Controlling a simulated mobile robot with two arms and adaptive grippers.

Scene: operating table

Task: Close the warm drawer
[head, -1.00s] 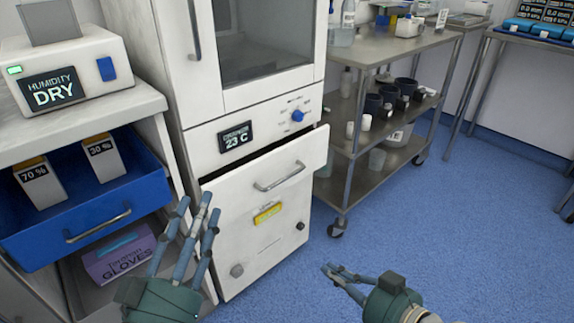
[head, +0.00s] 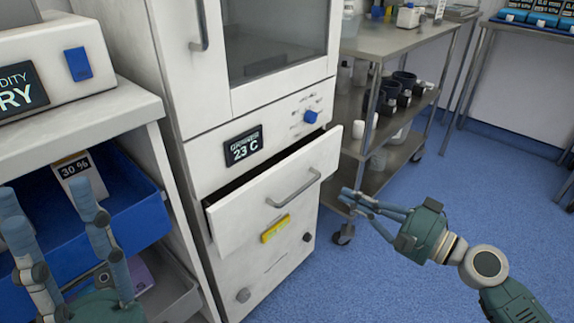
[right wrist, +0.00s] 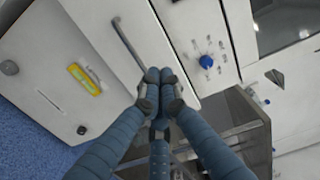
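The warm drawer (head: 238,213) is a white drawer under the 23 C display of a white cabinet. It stands partly open, with a dark gap along its top edge. Its grey bar handle (head: 294,188) also shows in the right wrist view (right wrist: 127,44). My right gripper (head: 347,195) is at the drawer's right side in the head view, with its fingertips drawn together and nothing visible between them. In the right wrist view its fingertips (right wrist: 160,76) overlap the drawer front near the handle; contact cannot be told. My left gripper (head: 50,215) has its fingers spread, empty, at the lower left.
A blue drawer (head: 140,205) with a 30 % container stands open on the left, below the humidity device (head: 50,65). A steel cart (head: 395,45) with several vessels stands behind to the right. Blue floor (head: 400,285) is clear at the right.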

